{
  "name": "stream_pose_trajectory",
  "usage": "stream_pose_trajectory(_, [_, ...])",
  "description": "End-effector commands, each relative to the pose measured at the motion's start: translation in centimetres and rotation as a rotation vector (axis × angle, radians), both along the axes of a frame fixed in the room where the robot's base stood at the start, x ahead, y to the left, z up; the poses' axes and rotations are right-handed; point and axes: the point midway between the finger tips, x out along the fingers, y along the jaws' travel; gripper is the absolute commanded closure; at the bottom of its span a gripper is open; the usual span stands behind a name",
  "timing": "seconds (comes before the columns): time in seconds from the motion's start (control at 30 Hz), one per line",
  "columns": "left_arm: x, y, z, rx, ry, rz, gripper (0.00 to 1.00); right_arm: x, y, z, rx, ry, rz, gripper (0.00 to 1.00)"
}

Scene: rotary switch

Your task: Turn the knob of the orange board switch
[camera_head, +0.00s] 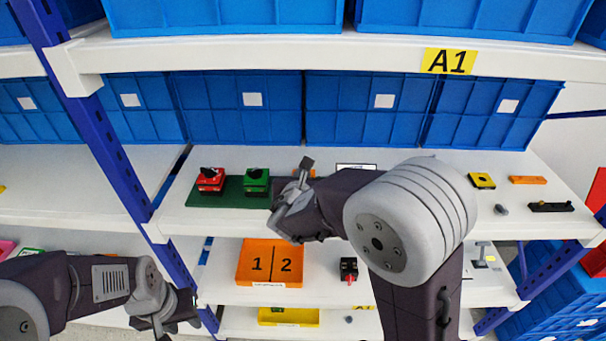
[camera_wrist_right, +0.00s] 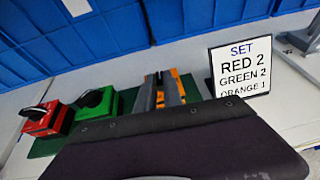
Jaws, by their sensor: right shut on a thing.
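The orange switch (camera_wrist_right: 188,88) sits on the green board (camera_head: 232,193), at the right of the other two switches. It is mostly hidden by my right gripper. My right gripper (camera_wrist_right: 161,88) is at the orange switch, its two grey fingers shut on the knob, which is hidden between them. In the head view my right gripper (camera_head: 300,175) reaches over the right part of the board. The red switch (camera_head: 210,180) and the green switch (camera_head: 256,182) stand to its left with dark knobs. My left gripper (camera_head: 180,315) is low at the left, away from the board; its jaw opening is unclear.
Blue bins (camera_head: 236,108) line the shelf's back. Small parts, including a yellow one (camera_head: 481,181), lie at the right. An orange tray (camera_head: 270,263) is on the shelf below.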

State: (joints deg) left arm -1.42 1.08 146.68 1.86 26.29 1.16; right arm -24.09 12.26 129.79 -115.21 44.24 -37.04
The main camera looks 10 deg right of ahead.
Motion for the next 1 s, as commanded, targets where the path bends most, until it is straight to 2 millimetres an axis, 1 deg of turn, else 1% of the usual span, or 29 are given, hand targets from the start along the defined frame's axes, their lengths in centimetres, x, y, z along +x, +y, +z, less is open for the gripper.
stream_pose_trajectory(0.03, [0.0, 0.0, 0.6, 0.0, 0.0, 0.0, 0.64, 0.0, 0.2, 0.2, 0.0, 0.002, -0.02, 1.0])
stream_pose_trajectory(0.17, [0.0, 0.0, 1.7, 0.0, 0.0, 0.0, 0.64, 0.2, 0.6, 0.4, -0.002, 0.003, -0.105, 1.0])
stream_pose_trajectory(0.6, [0.0, 0.0, 6.3, 0.0, 0.0, 0.0, 0.64, 0.9, 1.5, 0.4, -0.001, 0.002, -0.473, 1.0])
stream_pose_trajectory(0.8, [0.0, 0.0, 7.9, 0.0, 0.0, 0.0, 0.64, 1.2, 1.7, 0.3, 0.0, 0.002, -0.601, 1.0])
stream_pose_trajectory(1.0, [0.0, 0.0, 8.7, 0.0, 0.0, 0.0, 0.64, 1.4, 1.8, 0.2, 0.0, 0.001, -0.686, 1.0])
